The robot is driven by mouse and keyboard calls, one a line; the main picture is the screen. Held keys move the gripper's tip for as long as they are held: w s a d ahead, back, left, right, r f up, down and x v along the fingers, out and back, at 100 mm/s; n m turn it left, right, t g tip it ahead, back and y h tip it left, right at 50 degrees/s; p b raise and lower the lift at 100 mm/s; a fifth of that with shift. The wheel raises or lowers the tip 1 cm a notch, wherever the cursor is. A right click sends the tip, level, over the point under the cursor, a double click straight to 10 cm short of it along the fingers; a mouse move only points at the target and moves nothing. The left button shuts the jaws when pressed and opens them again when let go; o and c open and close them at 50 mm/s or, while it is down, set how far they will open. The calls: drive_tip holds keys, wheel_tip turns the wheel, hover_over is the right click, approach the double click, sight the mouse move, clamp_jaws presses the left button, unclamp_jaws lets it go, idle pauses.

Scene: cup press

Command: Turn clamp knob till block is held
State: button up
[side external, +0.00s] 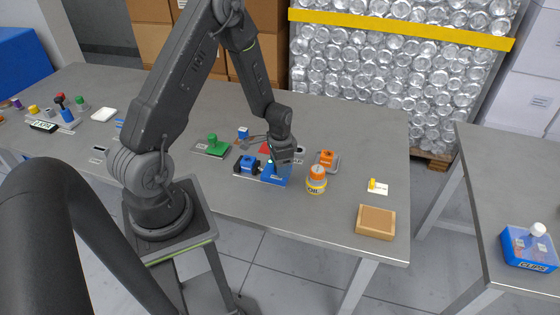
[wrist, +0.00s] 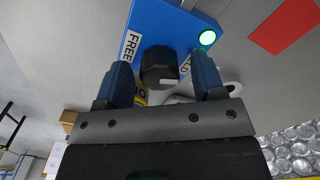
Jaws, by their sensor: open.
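The blue clamp housing (wrist: 172,28) carries a dark faceted knob (wrist: 157,66) with a pale mark on its lower right. A FREE label (wrist: 130,45) is left of the knob; another label right of it is partly hidden by a finger. My gripper (wrist: 160,75) is open, one finger on each side of the knob, with gaps visible. In the side view my gripper (side external: 278,158) is over the blue housing (side external: 276,178), hiding the knob. Whether the clamp contains the block cannot be told.
A blue and black fixture (side external: 247,165) stands left of the housing, and an orange-capped jar (side external: 316,180) close on the right. An orange piece (side external: 326,158) sits behind the jar. A wooden box (side external: 376,222) lies near the right front edge. A red patch (wrist: 285,28) marks the table.

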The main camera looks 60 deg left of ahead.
wheel_tip(320, 180, up, 14)
idle(0.5)
drive_tip(key=shift+f, duration=0.1)
drive_tip(key=s+d+r+t, duration=0.3)
drive_tip(key=s+d+r, duration=0.1)
drive_tip(key=d+r, duration=0.75)
drive_tip(key=s+d+r+n+t, duration=0.2)
drive_tip(key=s+d+r, duration=0.4)
drive_tip(key=s, duration=0.4)
drive_tip(key=shift+d+r+t, duration=0.25)
drive_tip(key=shift+r+t, duration=0.05)
drive_tip(key=shift+r, duration=0.15)
